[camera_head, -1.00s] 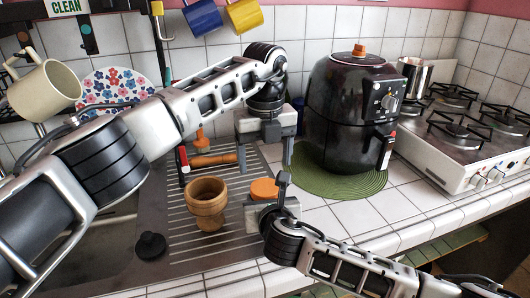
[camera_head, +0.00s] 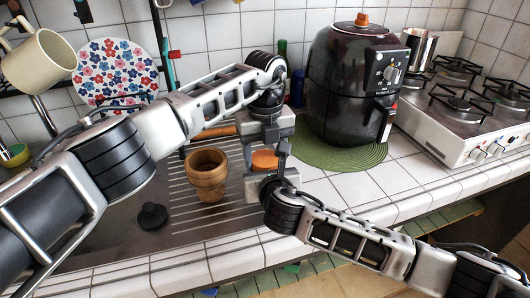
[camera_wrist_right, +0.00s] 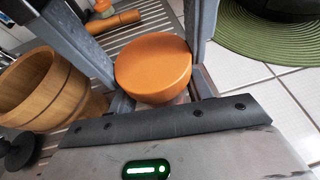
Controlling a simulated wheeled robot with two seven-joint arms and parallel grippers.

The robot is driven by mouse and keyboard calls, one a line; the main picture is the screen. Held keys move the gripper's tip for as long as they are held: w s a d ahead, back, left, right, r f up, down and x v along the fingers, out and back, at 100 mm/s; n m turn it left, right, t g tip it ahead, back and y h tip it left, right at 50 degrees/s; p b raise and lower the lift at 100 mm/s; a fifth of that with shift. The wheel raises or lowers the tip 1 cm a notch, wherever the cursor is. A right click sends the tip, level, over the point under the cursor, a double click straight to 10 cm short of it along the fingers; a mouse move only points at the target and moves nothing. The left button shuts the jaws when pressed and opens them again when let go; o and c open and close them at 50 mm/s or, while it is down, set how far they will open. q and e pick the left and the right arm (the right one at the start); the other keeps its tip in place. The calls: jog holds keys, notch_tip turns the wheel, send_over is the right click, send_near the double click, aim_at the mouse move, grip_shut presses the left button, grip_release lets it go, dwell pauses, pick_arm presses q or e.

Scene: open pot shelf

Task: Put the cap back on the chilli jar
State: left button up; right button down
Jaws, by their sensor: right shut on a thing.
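An orange cap (camera_head: 264,160) sits level at the top of what my right gripper (camera_head: 268,183) holds. It also shows in the right wrist view (camera_wrist_right: 153,70). My right gripper is shut just below the cap, on what appears to be the chilli jar; the jar's body is almost wholly hidden by the jaws. My left gripper (camera_head: 265,140) points down from above, its fingers on either side of the cap. In the wrist view its fingers stand close beside the cap and look open; contact is hard to tell.
A wooden mortar (camera_head: 206,176) stands left of the grippers on the ribbed drainer. A black plug (camera_head: 152,216) lies further left. A black air fryer (camera_head: 345,90) on a green mat (camera_head: 345,155) stands close at right, beside the hob (camera_head: 465,115). The front tiles are clear.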

pick_arm(q)
jog(key=shift+m, duration=1.7)
jog(key=o, duration=1.1)
jog(key=shift+r, duration=2.3)
jog(key=o, duration=0.4)
